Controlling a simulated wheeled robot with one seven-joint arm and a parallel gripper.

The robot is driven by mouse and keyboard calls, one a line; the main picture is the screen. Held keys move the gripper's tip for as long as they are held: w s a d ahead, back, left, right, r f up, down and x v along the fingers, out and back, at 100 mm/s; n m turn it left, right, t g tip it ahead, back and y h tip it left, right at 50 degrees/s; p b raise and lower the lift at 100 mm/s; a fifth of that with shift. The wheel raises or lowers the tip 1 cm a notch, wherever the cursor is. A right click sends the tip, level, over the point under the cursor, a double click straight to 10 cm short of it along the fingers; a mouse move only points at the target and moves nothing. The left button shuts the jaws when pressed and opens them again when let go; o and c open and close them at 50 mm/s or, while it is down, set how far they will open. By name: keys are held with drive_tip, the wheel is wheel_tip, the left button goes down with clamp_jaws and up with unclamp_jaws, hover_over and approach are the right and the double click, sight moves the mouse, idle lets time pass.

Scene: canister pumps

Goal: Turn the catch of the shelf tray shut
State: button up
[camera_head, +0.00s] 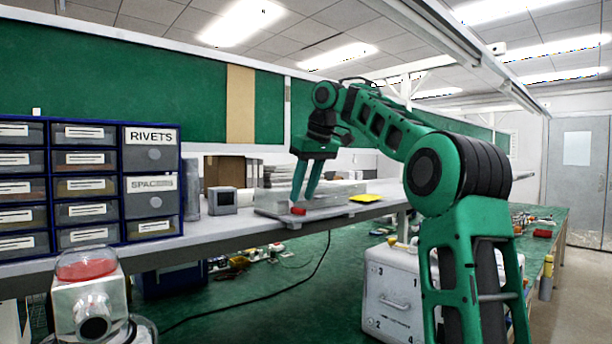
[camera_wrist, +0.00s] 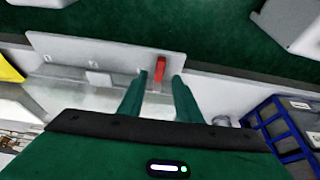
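The shelf tray (camera_head: 270,200) is a pale, low, clear-walled box on the grey shelf, and its front wall (camera_wrist: 105,50) spans the upper part of the wrist view. The catch (camera_head: 298,211) is a small red lever at the tray's front. In the wrist view the red catch (camera_wrist: 160,68) lies lengthwise up the picture, near the right end of the wall. My gripper (camera_head: 306,192) reaches down over the tray. In the wrist view my gripper (camera_wrist: 161,78) is open, one green finger on each side of the catch, with visible gaps and no clear contact.
Blue-framed parts drawers (camera_head: 120,182) stand left on the shelf, with a small grey box (camera_head: 223,201) between them and the tray. A yellow item (camera_head: 366,198) lies right of the tray. A black cable (camera_head: 290,283) hangs below. A white numbered case (camera_head: 392,290) stands on the green bench.

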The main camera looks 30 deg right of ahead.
drive_tip(key=v, duration=0.6)
drive_tip(key=shift+r, duration=0.35)
drive_tip(key=shift+s, duration=0.1)
drive_tip(key=s+a+f+m+g, duration=0.1)
drive_tip(key=s+a+f, duration=0.1)
drive_tip(key=f, duration=0.3)
drive_tip(key=s+a+f+m+g+h, duration=0.1)
drive_tip(key=s+a+f, duration=0.1)
drive_tip(key=s+f, duration=0.15)
drive_tip(key=s+a+f+m, duration=0.1)
drive_tip(key=s+a+f, duration=0.1)
drive_tip(key=f, duration=0.4)
drive_tip(key=s+d+f+m+g, duration=0.1)
drive_tip(key=s+d+f+m, duration=0.1)
drive_tip(key=s+f, duration=1.1)
drive_tip(key=s+d+f+m+g, duration=0.1)
drive_tip(key=s+d+f+m, duration=0.1)
drive_tip(key=s+f, duration=1.2)
drive_tip(key=s+m, duration=0.1)
drive_tip(key=s, duration=0.4)
drive_tip(key=shift+d+m, duration=0.25)
drive_tip(key=shift+m, duration=0.15)
drive_tip(key=shift+f, duration=0.1)
